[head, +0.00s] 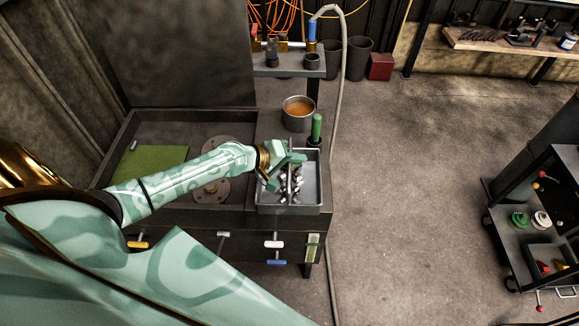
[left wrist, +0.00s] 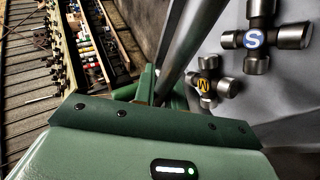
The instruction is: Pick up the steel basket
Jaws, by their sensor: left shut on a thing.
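The steel basket (head: 312,182) is a grey rectangular tray with a thin bar-like handle. It sits at the right end of the workbench and holds several metal cross-shaped joints (head: 291,190). My left gripper (head: 291,171) is over the basket, shut on its handle. In the left wrist view the handle (left wrist: 183,45) runs down to the jaw. The jaws hide part of the basket. My right gripper is not in view.
A green-handled tool (head: 316,128) stands close behind the basket, with a pot of orange liquid (head: 298,121) beyond. A grey hose (head: 339,110) hangs at the right. Open floor (head: 410,170) lies right of the bench, up to a dark cart (head: 512,245).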

